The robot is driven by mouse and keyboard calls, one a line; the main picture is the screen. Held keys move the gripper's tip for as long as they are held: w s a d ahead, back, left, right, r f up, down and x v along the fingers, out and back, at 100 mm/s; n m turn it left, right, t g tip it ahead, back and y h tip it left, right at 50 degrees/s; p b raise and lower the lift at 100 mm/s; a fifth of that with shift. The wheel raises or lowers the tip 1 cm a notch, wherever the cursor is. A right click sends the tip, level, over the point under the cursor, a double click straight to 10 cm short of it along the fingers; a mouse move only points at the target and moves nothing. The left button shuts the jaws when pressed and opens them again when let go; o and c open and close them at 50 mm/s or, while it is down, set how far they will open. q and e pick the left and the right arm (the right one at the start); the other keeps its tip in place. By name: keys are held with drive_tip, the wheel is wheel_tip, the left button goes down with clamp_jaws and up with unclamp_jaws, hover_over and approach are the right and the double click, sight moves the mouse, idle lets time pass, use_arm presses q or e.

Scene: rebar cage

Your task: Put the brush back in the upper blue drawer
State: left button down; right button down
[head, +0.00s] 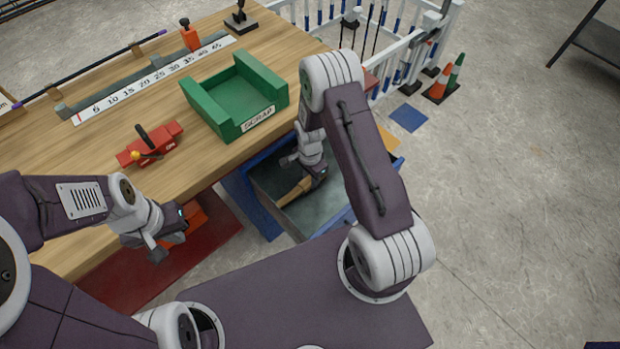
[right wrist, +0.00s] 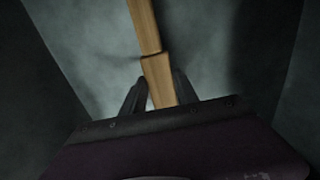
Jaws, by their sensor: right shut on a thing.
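The upper blue drawer (head: 345,217) is pulled open below the workbench, with a grey inside. My right gripper (head: 306,174) is inside the drawer, shut on the wooden brush (head: 291,194). In the right wrist view the brush's pale wooden handle (right wrist: 144,25) runs between the fingers (right wrist: 158,92), over the grey drawer floor. The bristles are not visible, and I cannot tell whether the brush touches the floor. My left gripper (head: 166,247) is open and empty, in front of the bench edge.
A green SCRAP tray (head: 199,98) stands on the bench above the drawer. A red tool (head: 165,146) lies on the bench to its left, and a ruler strip (head: 150,80) lies behind. Traffic cones (head: 440,82) and a white fence stand at the back right.

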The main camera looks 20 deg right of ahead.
drive_tip(key=shift+f, duration=0.15)
drive_tip(key=c, duration=0.9)
unclamp_jaws()
wheel_tip(320, 180, up, 8)
drive_tip(key=shift+r+p, duration=0.1)
drive_tip(key=shift+p, duration=0.9)
drive_tip(key=s+r+n, duration=0.4)
drive_tip(key=s+a+r+n, duration=0.1)
drive_tip(key=s+r+n, duration=0.3)
drive_tip(key=r+n, duration=0.1)
drive_tip(key=s+a+r+n+t, duration=0.1)
drive_tip(key=s+r+n, duration=0.3)
drive_tip(key=r+n, duration=0.1)
drive_tip(key=shift+s+a+r, duration=0.1)
drive_tip(key=shift+s+r, duration=0.1)
drive_tip(key=shift+s, duration=0.2)
